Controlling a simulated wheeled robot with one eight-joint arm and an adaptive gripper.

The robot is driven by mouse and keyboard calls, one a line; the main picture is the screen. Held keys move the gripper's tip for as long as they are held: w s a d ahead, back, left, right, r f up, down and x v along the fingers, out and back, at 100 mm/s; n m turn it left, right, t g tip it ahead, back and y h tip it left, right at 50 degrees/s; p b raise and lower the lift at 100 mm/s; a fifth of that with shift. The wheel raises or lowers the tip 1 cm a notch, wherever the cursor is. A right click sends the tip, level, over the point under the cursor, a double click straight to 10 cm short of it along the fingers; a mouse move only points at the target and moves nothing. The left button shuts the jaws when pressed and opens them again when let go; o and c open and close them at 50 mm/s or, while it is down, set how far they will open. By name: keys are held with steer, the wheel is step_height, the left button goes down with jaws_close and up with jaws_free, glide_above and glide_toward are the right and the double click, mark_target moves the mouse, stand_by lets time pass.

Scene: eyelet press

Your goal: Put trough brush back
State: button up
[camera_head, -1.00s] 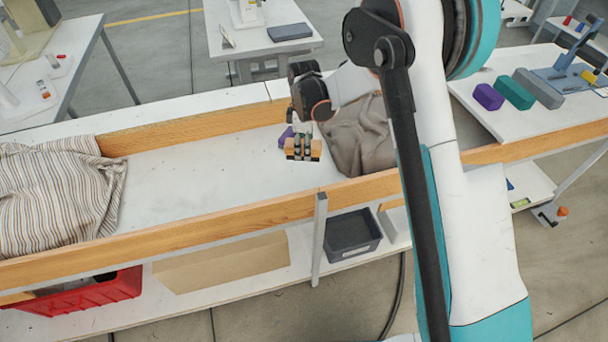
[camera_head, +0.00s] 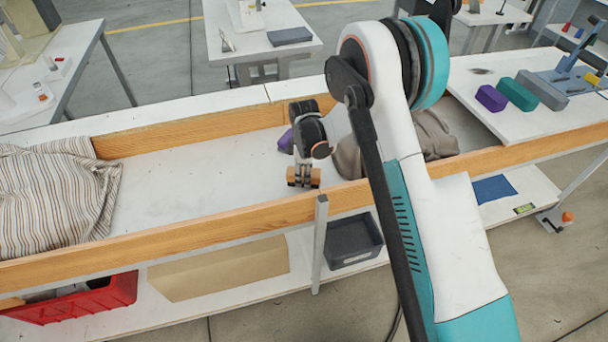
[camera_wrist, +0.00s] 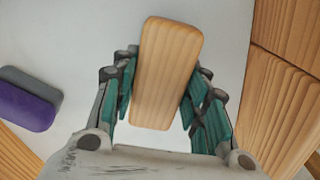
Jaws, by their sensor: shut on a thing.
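The trough brush, a rounded wooden block, shows lengthwise between my fingers in the wrist view (camera_wrist: 167,70). Its underside is hidden. I cannot tell whether the brush touches the trough floor.
A purple block with a grey side (camera_wrist: 25,105) lies near the far wall. A brown-grey cloth (camera_head: 436,135) is right of my gripper, partly behind my arm. A striped cloth (camera_head: 55,195) lies left. The trough floor between is clear.

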steer(key=o, duration=1.3)
steer(key=shift+f, duration=0.1)
